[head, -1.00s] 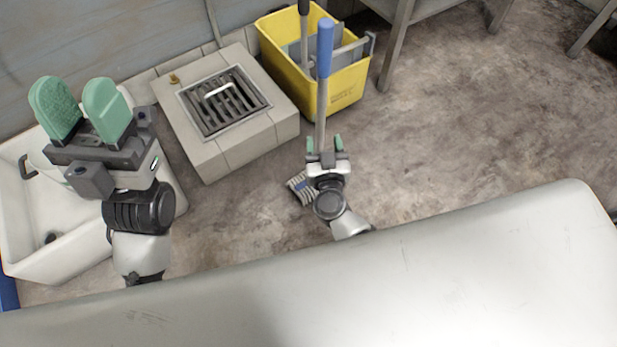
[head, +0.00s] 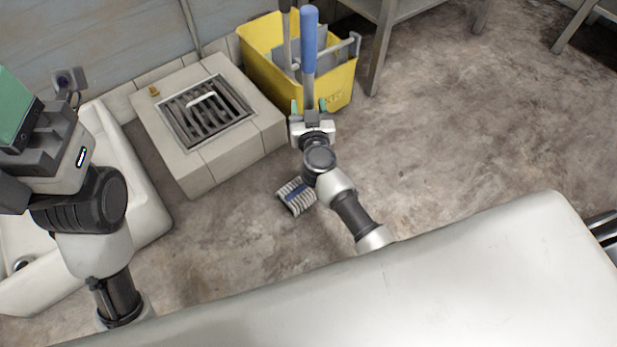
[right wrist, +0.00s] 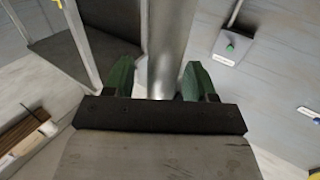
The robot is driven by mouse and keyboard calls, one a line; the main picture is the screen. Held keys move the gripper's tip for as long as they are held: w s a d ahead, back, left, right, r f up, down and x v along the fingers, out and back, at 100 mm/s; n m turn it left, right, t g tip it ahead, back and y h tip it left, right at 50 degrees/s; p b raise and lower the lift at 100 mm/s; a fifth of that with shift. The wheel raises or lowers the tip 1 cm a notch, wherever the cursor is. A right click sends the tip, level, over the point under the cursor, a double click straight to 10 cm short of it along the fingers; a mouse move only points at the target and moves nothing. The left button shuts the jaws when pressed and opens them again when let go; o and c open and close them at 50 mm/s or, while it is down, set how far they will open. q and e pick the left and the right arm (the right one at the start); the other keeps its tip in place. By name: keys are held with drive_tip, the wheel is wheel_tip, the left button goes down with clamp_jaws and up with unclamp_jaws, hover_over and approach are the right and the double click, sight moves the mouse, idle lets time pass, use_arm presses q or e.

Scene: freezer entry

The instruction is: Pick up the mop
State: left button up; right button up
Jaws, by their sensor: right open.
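The mop has a blue-topped handle (head: 309,45) and a grey metal shaft. My right gripper (head: 310,107) is at the shaft, below the blue grip. In the right wrist view the shaft (right wrist: 171,45) passes between the green fingers of this open gripper (right wrist: 158,78), closer to the right finger. My arm hides part of the lower shaft. My left gripper (head: 14,108) is raised at the left edge and partly cut off, away from the mop.
A yellow bucket (head: 345,92) with another pole (head: 287,40) stands just behind the mop. A tiled floor drain block (head: 210,170) is left of it, and a white sink (head: 140,200) further left. A metal table's leg (head: 380,50) stands at right. The right floor is open.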

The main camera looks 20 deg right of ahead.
drive_tip(key=shift+w, duration=0.45)
drive_tip(key=shift+d, duration=0.1)
drive_tip(key=shift+c, duration=0.2)
clamp_jaws()
drive_tip(key=shift+r, duration=0.1)
